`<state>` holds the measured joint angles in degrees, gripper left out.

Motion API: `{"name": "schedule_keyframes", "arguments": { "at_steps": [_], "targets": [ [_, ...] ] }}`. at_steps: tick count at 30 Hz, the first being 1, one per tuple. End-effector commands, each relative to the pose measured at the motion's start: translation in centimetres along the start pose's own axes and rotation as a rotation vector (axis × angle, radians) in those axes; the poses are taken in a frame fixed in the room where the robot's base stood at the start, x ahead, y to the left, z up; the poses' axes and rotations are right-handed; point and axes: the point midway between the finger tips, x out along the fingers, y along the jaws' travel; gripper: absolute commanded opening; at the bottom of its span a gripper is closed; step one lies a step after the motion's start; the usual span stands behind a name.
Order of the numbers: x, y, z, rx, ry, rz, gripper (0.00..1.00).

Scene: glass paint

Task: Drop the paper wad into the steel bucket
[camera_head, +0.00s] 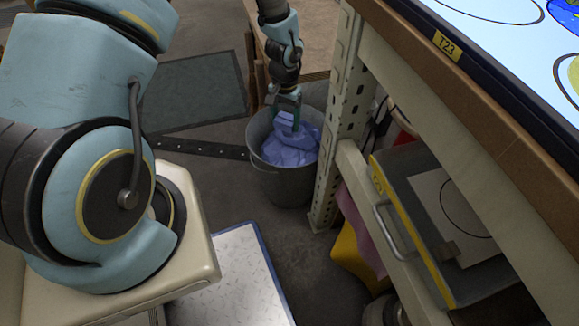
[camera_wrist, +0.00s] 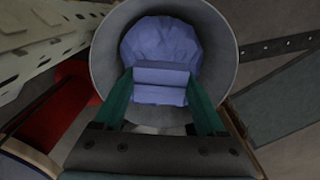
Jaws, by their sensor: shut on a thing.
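The grey steel bucket (camera_head: 283,187) stands on the floor beside a perforated cream post. A crumpled lavender-blue paper wad (camera_head: 290,150) shows inside its mouth. My gripper (camera_head: 286,117) points down at the bucket's mouth, its green fingers shut on a blocky blue part at the wad's top. In the wrist view the fingers (camera_wrist: 160,88) press that part from both sides, with the rounded mass of the wad (camera_wrist: 160,45) beyond it, inside the bucket rim (camera_wrist: 225,65). I cannot tell whether the wad touches the bucket's bottom.
The perforated post (camera_head: 338,120) stands close at the bucket's right. A workbench (camera_head: 480,115) and shelf with a grey-yellow case (camera_head: 400,170) fill the right. A dark strip (camera_head: 195,146) lies on the floor left of the bucket, near a dark mat (camera_head: 195,92). A white panel (camera_head: 235,280) lies in front.

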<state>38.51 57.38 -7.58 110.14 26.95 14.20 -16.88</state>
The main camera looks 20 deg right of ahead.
Motion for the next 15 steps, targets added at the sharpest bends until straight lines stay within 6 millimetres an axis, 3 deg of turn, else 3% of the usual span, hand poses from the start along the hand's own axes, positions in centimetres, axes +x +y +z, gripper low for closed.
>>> {"name": "schedule_keyframes", "arguments": {
  "at_steps": [1, 6, 15],
  "targets": [
    [1.2, 0.0, 0.0, 0.000, 0.000, 0.000, 0.21],
    [2.6, 0.0, 0.0, 0.001, 0.000, 0.000, 0.21],
    [2.7, 0.0, 0.0, 0.000, 0.000, 0.000, 0.21]
  ]
}}
